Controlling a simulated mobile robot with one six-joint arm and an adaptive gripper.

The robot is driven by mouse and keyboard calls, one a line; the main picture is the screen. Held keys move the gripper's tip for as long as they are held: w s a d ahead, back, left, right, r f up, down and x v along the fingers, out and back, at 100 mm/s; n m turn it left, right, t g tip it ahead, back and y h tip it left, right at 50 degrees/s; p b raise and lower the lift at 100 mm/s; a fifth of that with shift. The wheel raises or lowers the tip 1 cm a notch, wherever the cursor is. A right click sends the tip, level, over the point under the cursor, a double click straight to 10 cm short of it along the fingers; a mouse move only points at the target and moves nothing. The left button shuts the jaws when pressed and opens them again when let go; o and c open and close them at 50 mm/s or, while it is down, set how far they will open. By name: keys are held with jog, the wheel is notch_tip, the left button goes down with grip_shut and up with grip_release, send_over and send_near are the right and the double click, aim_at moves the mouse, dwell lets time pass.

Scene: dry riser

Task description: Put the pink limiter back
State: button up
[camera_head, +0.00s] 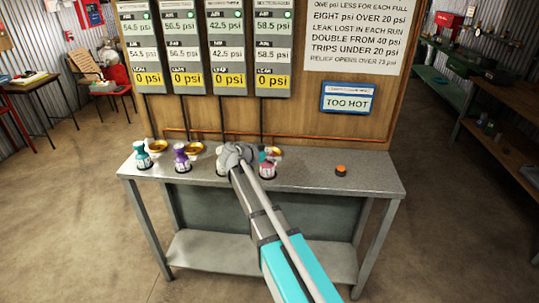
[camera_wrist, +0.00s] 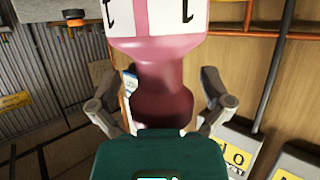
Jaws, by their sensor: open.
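The pink limiter (camera_head: 267,169) stands on the grey bench, just right of my gripper (camera_head: 240,158). In the wrist view the limiter (camera_wrist: 165,75) fills the middle, with a pale pink lettered band, a pink neck and a dark maroon end. My gripper (camera_wrist: 162,98) is open, with one finger on each side of the limiter. I cannot tell whether either finger touches it. A gold dish (camera_head: 275,151) sits just behind the limiter, partly hidden.
A teal limiter (camera_head: 142,157) and a purple limiter (camera_head: 181,157) stand to the left near gold dishes. My gripper hides part of the bench between. An orange-topped black button (camera_head: 341,169) sits right. The bench's (camera_head: 374,183) right end is clear; a gauge board rises behind.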

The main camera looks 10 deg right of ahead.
jog(key=shift+r, duration=0.1)
jog(key=shift+r, duration=0.15)
jog(key=p+v, duration=0.4)
jog(key=v, duration=0.8)
jog(key=shift+p, duration=0.4)
jog(key=shift+s+d+f, duration=0.1)
jog(key=shift+s+f, duration=0.05)
jog(key=shift+f, duration=0.1)
